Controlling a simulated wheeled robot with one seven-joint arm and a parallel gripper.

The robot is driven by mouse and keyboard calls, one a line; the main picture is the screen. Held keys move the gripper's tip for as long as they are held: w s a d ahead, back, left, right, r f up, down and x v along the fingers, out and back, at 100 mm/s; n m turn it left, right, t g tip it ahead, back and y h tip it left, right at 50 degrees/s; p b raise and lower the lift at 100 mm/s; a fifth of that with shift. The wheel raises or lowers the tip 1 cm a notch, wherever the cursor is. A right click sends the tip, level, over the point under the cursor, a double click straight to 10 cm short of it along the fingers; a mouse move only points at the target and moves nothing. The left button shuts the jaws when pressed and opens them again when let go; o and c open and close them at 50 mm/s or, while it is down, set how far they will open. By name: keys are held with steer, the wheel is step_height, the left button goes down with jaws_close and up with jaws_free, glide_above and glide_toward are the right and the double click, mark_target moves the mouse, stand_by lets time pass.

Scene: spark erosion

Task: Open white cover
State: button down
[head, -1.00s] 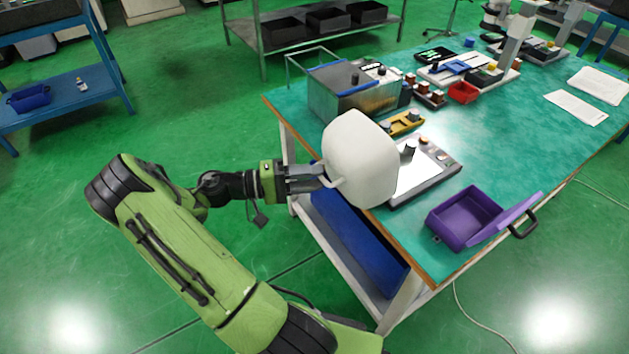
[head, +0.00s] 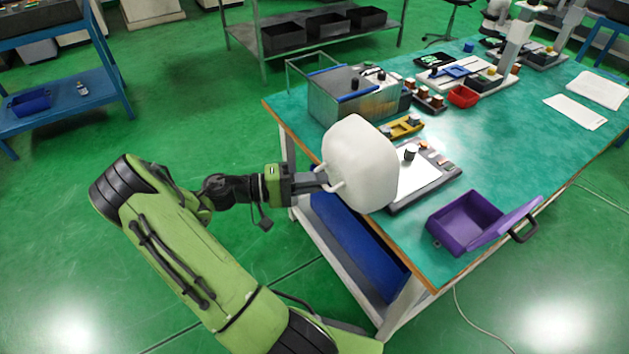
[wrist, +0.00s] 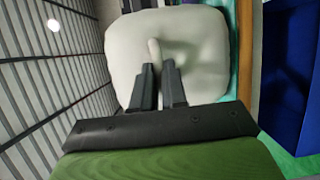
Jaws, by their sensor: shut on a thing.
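The white cover (head: 360,160) is a rounded, pale shell standing raised at the left edge of the green table, beside a grey device with a white plate (head: 420,175). A handle (head: 332,187) sticks out on the cover's left side. My gripper (head: 318,181) reaches in from the left at that handle. In the wrist view the cover (wrist: 195,40) fills the upper middle, and my gripper (wrist: 158,85) has its two fingers on either side of the handle (wrist: 154,50), shut on it. The cover's far side and its hinge are hidden.
A purple open box (head: 465,222) lies at the table's front right. A metal tank (head: 345,95) with blue edges stands behind the cover, and a yellow part (head: 405,127) lies beside it. A blue panel (head: 350,235) is under the table (head: 500,130).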

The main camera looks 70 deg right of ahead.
mark_target(335, 166)
steer(key=r+p, duration=0.2)
steer(key=s+d+r+t+p, duration=0.1)
steer(key=p, duration=0.1)
steer(key=shift+d+y, duration=0.1)
steer(key=shift+y, duration=0.2)
steer(key=shift+s+d+r+n+t+p, duration=0.4)
steer(key=shift+d+t+p, duration=0.1)
steer(key=shift+p, duration=0.4)
steer(key=shift+f, duration=0.1)
steer(key=c, duration=1.2)
jaws_free()
steer(key=p+v, duration=0.3)
steer(key=v, duration=1.3)
steer(key=shift+d, duration=0.2)
